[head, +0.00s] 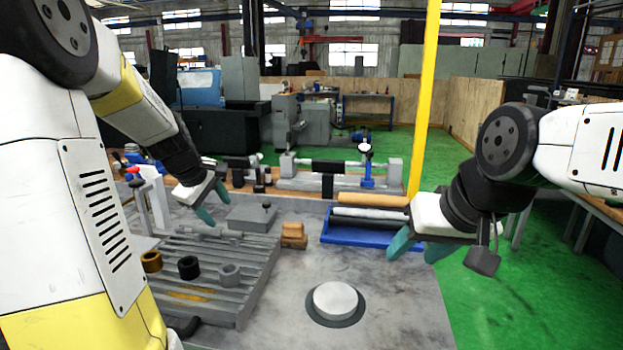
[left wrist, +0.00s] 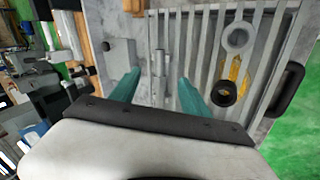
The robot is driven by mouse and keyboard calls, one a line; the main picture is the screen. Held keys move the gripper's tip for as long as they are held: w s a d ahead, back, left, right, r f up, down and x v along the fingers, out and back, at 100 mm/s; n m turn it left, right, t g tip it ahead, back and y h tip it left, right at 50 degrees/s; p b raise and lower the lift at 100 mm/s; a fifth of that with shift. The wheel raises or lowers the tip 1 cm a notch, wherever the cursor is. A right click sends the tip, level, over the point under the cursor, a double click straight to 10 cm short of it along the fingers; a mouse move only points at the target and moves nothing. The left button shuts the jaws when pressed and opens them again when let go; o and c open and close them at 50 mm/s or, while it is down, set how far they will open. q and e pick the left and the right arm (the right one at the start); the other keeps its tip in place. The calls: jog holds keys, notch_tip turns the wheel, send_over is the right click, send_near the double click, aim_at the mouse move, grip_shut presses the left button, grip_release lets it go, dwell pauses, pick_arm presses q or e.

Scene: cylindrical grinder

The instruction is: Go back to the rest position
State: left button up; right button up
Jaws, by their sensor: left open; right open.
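My left gripper (head: 213,203) is open and empty above the back left of the grey table (head: 390,290), beyond the ribbed metal rack. In the left wrist view its two teal fingers (left wrist: 158,88) are spread apart, with part of the ribbed rack below them. My right gripper (head: 418,248) is open and empty at the right, in front of the blue tray's right end and near the table's right edge. Both arms are raised, and nothing is held in either gripper.
The ribbed rack (head: 262,250) carries several rings. A blue tray (head: 375,237) holds rollers. Orange-brown blocks (head: 293,236) stand mid-table. A white round disc (head: 335,299) lies at the front. A measuring bench with a blue stand (head: 367,170) is behind. Green floor is free at right.

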pick_arm(q)
jog(key=s+d+r+m, duration=0.2)
jog(key=s+d+m, duration=0.2)
jog(key=s, duration=0.4)
jog(key=s+d+r+m, duration=0.1)
jog(key=s+d+m, duration=0.3)
jog(key=s, duration=0.4)
jog(key=s+d+r+m+h, duration=0.1)
jog(key=s+d+r+m, duration=0.1)
jog(key=s+d+m, duration=0.3)
jog(key=s+m, duration=0.1)
jog(key=s, duration=0.1)
jog(key=shift+s+r, duration=0.35)
jog(key=shift+s, duration=0.05)
